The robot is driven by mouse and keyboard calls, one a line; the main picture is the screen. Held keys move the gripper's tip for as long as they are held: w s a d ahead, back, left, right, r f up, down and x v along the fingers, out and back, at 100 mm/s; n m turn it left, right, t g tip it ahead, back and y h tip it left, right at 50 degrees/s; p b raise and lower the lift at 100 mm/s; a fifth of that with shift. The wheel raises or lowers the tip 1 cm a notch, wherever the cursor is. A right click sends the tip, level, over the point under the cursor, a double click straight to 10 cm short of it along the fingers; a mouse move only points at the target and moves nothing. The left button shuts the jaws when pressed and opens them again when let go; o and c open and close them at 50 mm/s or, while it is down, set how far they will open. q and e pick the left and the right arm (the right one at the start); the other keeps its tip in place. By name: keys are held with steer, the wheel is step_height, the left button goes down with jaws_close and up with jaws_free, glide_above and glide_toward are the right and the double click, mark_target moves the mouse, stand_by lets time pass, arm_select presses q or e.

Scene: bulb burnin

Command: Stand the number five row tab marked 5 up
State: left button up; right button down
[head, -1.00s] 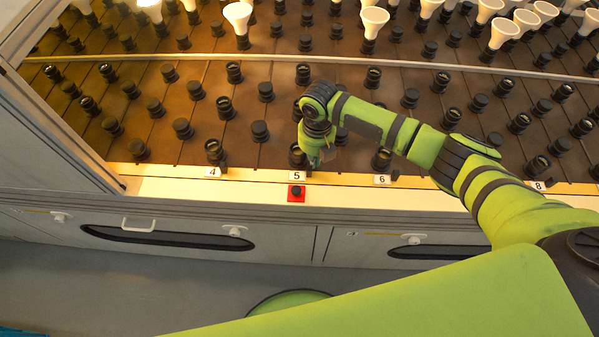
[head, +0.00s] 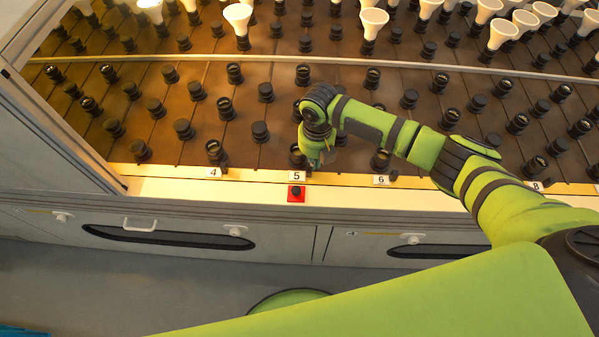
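The label marked 5 (head: 296,176) is a small white plate on the pale front ledge of the bulb bench, between labels 4 (head: 213,172) and 6 (head: 381,180). A red square with a black knob (head: 296,193) lies just below it. My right gripper (head: 316,163) points down just behind and to the right of label 5, beside a black socket (head: 297,156). The fingertips are small and partly hidden by the wrist, so I cannot tell if they are open or touching the tab. The row tab itself is hard to make out there. My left gripper is out of view.
Rows of black sockets (head: 183,128) cover the brown deck, several holding white bulbs (head: 238,17) at the back. A pale rail (head: 420,66) crosses the deck. Label 8 (head: 535,186) is further right. Drawers with handles (head: 139,225) line the bench front.

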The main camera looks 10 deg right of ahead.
steer(key=shift+a+r, duration=0.15)
steer(key=shift+r, duration=0.05)
steer(key=shift+w+a+r+p, duration=0.1)
steer(key=shift+a+r+p, duration=0.1)
steer(key=shift+p, duration=0.15)
stand_by(0.4)
steer(key=shift+w+d+r+p, duration=0.1)
steer(key=shift+w+r+p, duration=0.2)
steer(key=shift+r, duration=0.25)
steer(key=shift+w+d+r, duration=0.15)
steer(key=shift+d+r, duration=0.1)
steer(key=shift+r, duration=0.05)
step_height(320, 180, up, 6)
steer(key=p, duration=0.6)
steer(key=shift+d, duration=0.1)
steer(key=shift+f, duration=0.1)
